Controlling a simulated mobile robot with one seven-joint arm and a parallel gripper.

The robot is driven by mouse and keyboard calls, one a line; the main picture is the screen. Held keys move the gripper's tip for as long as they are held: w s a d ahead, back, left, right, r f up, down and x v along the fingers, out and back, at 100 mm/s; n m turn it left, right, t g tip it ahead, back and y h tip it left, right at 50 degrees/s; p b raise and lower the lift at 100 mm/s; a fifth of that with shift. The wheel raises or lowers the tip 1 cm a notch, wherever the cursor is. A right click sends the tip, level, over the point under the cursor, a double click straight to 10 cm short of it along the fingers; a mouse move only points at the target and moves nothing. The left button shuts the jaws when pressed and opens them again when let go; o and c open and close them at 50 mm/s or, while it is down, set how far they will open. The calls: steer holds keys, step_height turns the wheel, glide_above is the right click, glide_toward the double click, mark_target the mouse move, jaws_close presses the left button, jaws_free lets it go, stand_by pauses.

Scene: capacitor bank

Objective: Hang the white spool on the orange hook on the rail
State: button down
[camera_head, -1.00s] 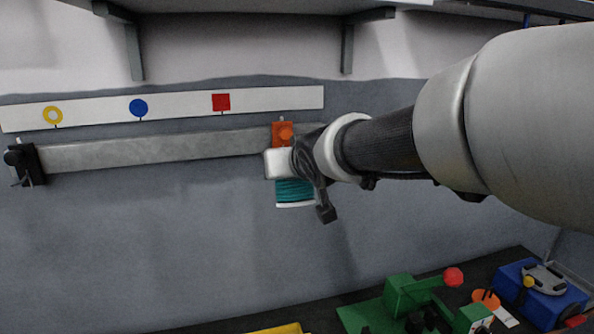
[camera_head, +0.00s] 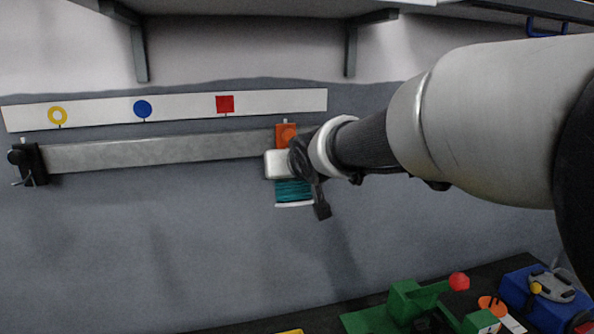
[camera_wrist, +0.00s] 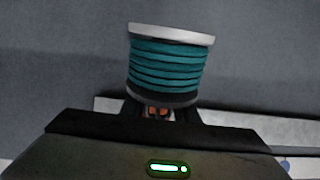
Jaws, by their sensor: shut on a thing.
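The white spool (camera_head: 293,204), with a pale flange and teal winding, shows just below my gripper (camera_head: 281,164) in the head view. In the wrist view the spool (camera_wrist: 170,65) stands in front of the fingers (camera_wrist: 158,112), its dark end toward them. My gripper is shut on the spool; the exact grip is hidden. The orange hook (camera_head: 287,132) is at the right part of the rail (camera_head: 150,150), right above my gripper, which covers its lower part. A bit of orange shows between the fingers in the wrist view. I cannot tell whether spool and hook touch.
A black clamp (camera_head: 27,164) sits at the rail's left end. A white strip (camera_head: 180,105) with yellow, blue and red markers runs above the rail. A shelf with brackets is overhead. Green (camera_head: 405,300) and blue (camera_head: 545,290) devices stand on the dark bench at lower right.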

steer(key=shift+w+r, duration=0.1)
steer(key=shift+r, duration=0.25)
steer(key=c, duration=1.3)
jaws_free()
steer(key=shift+a, duration=0.1)
steer(key=f+v, duration=0.1)
steer(key=v, duration=1.6)
steer(key=s+d+f+m+g+h, duration=0.1)
steer(key=s+d+f+g, duration=0.2)
steer(key=s+d+f, duration=0.3)
steer(key=s+d+f+m+g+h, duration=0.2)
steer(key=s+d+f, duration=0.5)
steer(key=s+f, duration=0.4)
steer(key=shift+s+f+g+h, duration=0.3)
steer(key=shift+f+g, duration=0.45)
steer(key=shift+g, duration=0.15)
